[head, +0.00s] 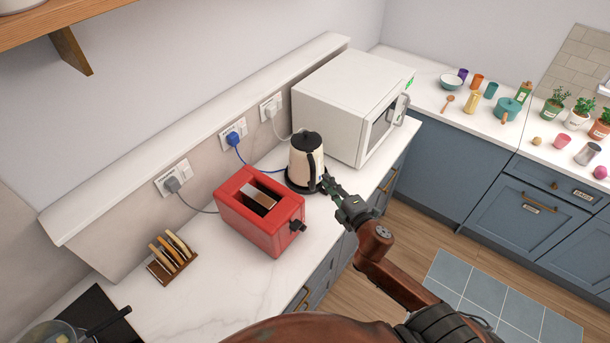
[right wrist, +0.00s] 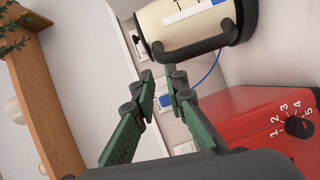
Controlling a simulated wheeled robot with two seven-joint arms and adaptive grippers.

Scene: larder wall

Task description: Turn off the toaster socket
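The toaster socket (head: 185,173) is the leftmost white wall plate. A grey plug (head: 172,184) sits in it, and its grey cord runs to the red toaster (head: 262,222). The switch position is too small to tell. My right gripper (head: 329,181) is in front of the cream kettle (head: 304,158), to the right of the toaster and well away from the toaster socket. In the right wrist view its two green fingers (right wrist: 160,84) stand apart with nothing between them. The kettle's black handle (right wrist: 195,48) and the toaster's dial (right wrist: 299,127) show there. My left gripper is not in view.
A middle socket (head: 233,134) holds a blue plug with a blue cord; a third socket (head: 271,107) holds a white plug beside the microwave (head: 340,95). A toast rack (head: 172,260) stands left of the toaster. A ledge (head: 190,132) runs above the sockets.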

